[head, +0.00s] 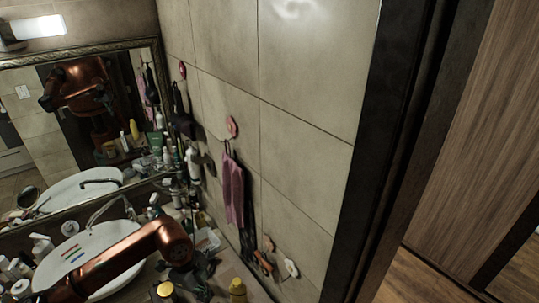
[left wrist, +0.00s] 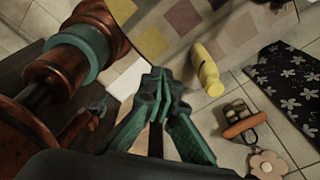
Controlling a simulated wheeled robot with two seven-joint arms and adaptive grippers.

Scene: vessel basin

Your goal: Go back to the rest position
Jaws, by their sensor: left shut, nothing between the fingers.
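My left gripper (left wrist: 156,82) is shut and empty in the left wrist view, its green fingers pressed together at the middle. In the head view the left gripper (head: 200,272) is dark and small at the end of my copper arm, low over the counter beside the basin (head: 75,255). A yellow bottle (left wrist: 207,72) is to the right of the fingertips and apart from them in the left wrist view. It also shows in the head view (head: 238,290), right of the gripper. My right gripper is not in view.
A tiled wall (head: 305,150) with a hanging pink towel (head: 233,190) rises close to the right of the gripper. Several bottles crowd the counter near the mirror (head: 85,110). A dark door frame (head: 385,150) is further right. Hanging charms (left wrist: 243,120) show near the wall.

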